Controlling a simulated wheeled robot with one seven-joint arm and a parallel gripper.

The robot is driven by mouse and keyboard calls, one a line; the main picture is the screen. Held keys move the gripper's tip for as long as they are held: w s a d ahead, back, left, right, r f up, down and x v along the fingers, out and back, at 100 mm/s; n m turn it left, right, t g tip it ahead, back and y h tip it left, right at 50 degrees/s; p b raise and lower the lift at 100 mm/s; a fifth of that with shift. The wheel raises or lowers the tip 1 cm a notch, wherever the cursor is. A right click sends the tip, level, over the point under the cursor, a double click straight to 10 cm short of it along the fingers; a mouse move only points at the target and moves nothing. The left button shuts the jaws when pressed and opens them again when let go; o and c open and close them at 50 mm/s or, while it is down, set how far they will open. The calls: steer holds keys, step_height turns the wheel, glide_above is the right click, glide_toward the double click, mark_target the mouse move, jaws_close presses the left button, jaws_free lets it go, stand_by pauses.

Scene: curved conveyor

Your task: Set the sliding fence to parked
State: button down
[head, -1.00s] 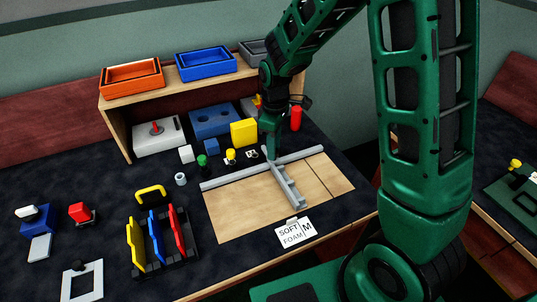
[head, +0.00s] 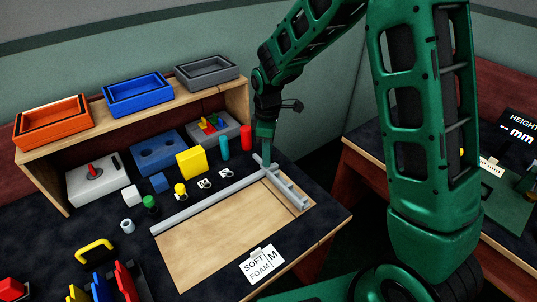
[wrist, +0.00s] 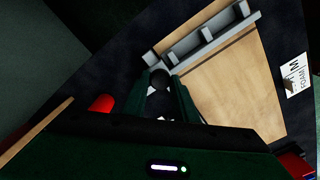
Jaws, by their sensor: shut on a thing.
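The sliding fence (head: 287,188) is a light grey bar with raised ribs, lying across the wooden board (head: 215,240). It stands at the right end of the long grey rail (head: 205,203). My gripper (head: 264,158) reaches down at the fence's far end and is shut on it. In the wrist view the fence (wrist: 210,38) runs up and right from my gripper (wrist: 160,80), and a dark round knob shows by the fingertips. The exact grip is partly hidden by the fingers. I see no readable mark for the parked position.
A yellow block (head: 190,163), a red cylinder (head: 246,138) and a teal cylinder (head: 225,148) stand behind the rail. The board left of the fence is bare.

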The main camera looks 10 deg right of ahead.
steer(key=shift+w+d+r, duration=0.1)
steer(key=shift+w+d, duration=0.15)
steer(key=shift+d, duration=0.15)
steer(key=c, duration=1.4)
jaws_free()
steer(key=shift+c, duration=0.2)
steer(key=shift+s+a, duration=0.1)
step_height(320, 180, up, 11)
steer(key=shift+f, duration=0.2)
